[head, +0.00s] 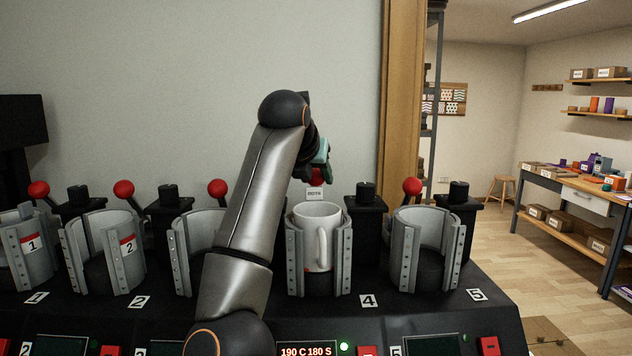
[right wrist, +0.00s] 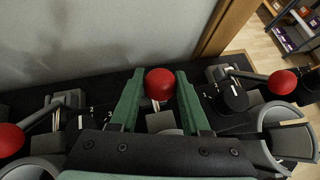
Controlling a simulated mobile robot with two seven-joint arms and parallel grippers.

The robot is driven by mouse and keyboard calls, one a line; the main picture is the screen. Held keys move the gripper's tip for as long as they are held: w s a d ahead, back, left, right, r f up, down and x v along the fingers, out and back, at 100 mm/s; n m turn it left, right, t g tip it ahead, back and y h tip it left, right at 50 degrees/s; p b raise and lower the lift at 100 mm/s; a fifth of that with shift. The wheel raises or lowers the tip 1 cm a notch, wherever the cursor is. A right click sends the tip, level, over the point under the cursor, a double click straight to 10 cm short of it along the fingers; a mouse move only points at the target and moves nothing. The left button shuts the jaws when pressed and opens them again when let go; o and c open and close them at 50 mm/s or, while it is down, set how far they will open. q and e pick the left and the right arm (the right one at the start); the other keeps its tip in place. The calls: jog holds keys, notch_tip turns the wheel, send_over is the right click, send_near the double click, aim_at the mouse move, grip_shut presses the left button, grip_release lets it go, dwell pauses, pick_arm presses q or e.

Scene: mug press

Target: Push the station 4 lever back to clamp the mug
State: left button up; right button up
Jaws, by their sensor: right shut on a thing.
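A white mug (head: 311,236) stands upright in the grey clamp jaws (head: 345,262) of station 4, its handle towards me. The station 4 lever's red knob (head: 317,177) shows behind the mug, partly hidden by my right gripper (head: 321,158). In the right wrist view the red knob (right wrist: 159,84) sits between the two green fingers of my right gripper (right wrist: 155,88), which is shut on it. The lever's shaft is mostly hidden. My left gripper is not in view.
Neighbouring stations have red lever knobs, such as station 5's knob (head: 412,186) and station 2's knob (head: 123,189). Black dials (head: 366,194) stand between the stations. A wall is close behind the machine. My right arm hides much of station 3.

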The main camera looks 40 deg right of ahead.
jog(key=shift+w+d+r+p, duration=0.35)
jog(key=shift+w+p, duration=0.05)
jog(key=shift+p, duration=0.25)
jog(key=shift+w+d+r+p, duration=0.2)
jog(key=shift+w+d+p, duration=0.4)
jog(key=shift+w+p, duration=0.25)
jog(key=shift+f, duration=0.1)
jog(key=shift+d, duration=0.1)
jog(key=shift+w+d+p, duration=0.35)
jog(key=shift+w+d, duration=0.15)
jog(key=shift+w, duration=0.1)
jog(key=shift+w+d, duration=0.45)
jog(key=shift+w, duration=0.15)
